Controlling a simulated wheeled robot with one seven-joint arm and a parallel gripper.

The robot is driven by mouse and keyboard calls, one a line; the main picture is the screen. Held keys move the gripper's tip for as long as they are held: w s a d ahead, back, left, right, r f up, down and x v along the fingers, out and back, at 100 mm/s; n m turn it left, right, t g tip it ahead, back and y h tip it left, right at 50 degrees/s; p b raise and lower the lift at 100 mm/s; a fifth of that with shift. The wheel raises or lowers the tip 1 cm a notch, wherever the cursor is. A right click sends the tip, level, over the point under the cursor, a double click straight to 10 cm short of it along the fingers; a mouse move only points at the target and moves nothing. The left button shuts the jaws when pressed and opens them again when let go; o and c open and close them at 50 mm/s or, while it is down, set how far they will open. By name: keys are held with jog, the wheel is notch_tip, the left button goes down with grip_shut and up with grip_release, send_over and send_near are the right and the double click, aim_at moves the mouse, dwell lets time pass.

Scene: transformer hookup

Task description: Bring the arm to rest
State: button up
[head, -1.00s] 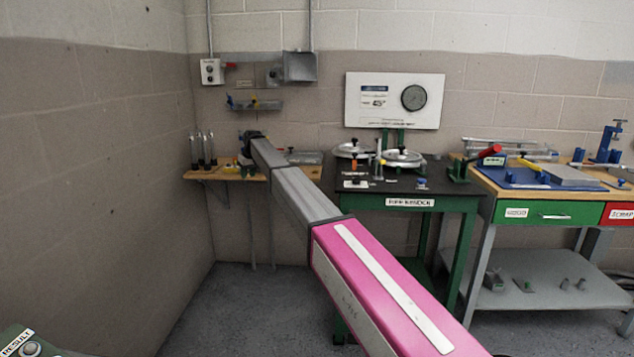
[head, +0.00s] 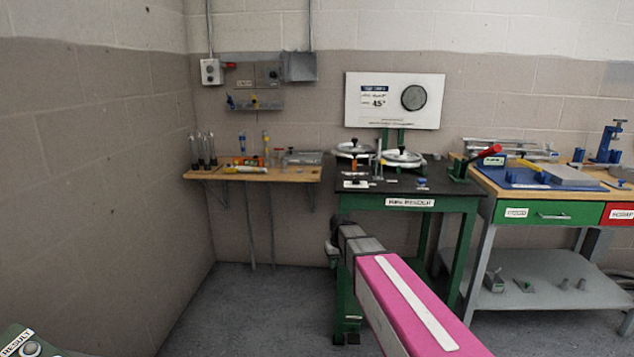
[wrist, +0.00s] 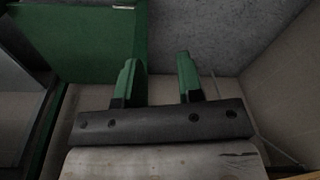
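My arm reaches out from the lower right of the head view, with its pink link nearest and its grey end folded low in front of the black-topped bench (head: 440,190). My gripper's fingers are not clearly made out in the head view. In the wrist view my gripper (wrist: 158,78) shows two green fingers standing apart with nothing between them. Bare floor and wall show in the gap. A green panel (wrist: 85,40) lies to the left of the fingers, and I cannot tell how near it is.
A wooden wall shelf (head: 290,174) holds several tubes and small items. The bench carries round metal devices (head: 402,158) below a white gauge board (head: 395,100). A green-drawered workbench (head: 548,214) stands at right. Floor (head: 240,310) at left is clear.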

jog(key=s+d+f+m, duration=0.1)
jog(key=s+d, duration=0.2)
jog(key=s, duration=0.4)
jog(key=s+d+f, duration=0.2)
jog(key=s+d, duration=0.2)
jog(key=s, duration=0.3)
jog(key=s+d+f+m+g, duration=0.1)
jog(key=s+d, duration=0.3)
jog(key=s, duration=0.3)
jog(key=shift+d+f+m+h, duration=0.15)
jog(key=shift+m+h, duration=0.15)
